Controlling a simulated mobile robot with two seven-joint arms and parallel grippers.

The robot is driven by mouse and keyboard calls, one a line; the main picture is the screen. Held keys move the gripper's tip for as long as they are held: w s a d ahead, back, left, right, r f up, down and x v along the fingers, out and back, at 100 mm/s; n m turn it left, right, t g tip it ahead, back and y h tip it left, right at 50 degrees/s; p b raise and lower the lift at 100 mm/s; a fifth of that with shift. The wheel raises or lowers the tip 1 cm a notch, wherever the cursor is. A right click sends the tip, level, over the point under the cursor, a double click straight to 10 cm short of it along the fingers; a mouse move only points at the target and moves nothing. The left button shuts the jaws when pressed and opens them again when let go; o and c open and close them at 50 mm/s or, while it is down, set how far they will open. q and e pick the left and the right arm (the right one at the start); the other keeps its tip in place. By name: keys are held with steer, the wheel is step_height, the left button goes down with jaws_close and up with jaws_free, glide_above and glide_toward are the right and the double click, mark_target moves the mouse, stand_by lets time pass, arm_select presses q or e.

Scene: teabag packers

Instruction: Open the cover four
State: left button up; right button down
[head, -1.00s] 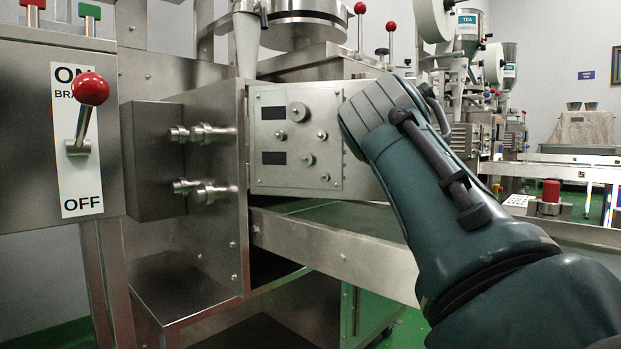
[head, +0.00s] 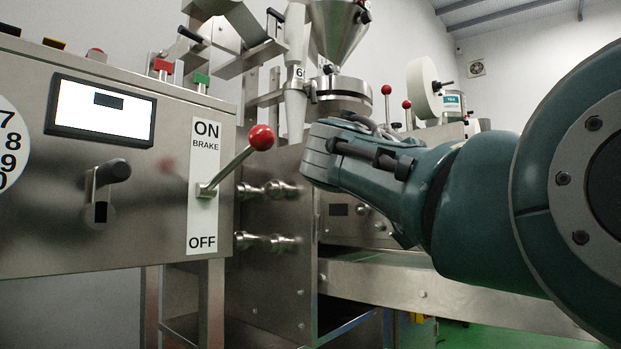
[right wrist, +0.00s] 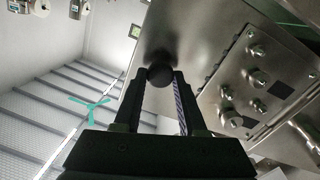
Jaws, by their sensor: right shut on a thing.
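In the right wrist view my right gripper (right wrist: 159,90) is shut on a dark round knob (right wrist: 160,74). The knob sits in front of a plain steel panel (right wrist: 195,30). No number shows on this panel, so I cannot tell if it is cover four. In the head view my right arm reaches in from the right, its wrist in front of the steel machine (head: 272,215). The fingers and the knob are hidden there. My left gripper is not in view.
A control box (head: 100,235) with a screen and a red-knobbed brake lever (head: 262,137) stands left of my right arm. A steel funnel (head: 340,28) rises behind the wrist. A panel with several small knobs (right wrist: 258,78) lies right of the gripper in the wrist view.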

steer(key=shift+s+a+f, duration=0.1)
steer(key=shift+a+f, duration=0.05)
stand_by(0.3)
steer(key=shift+c, duration=2.4)
jaws_free()
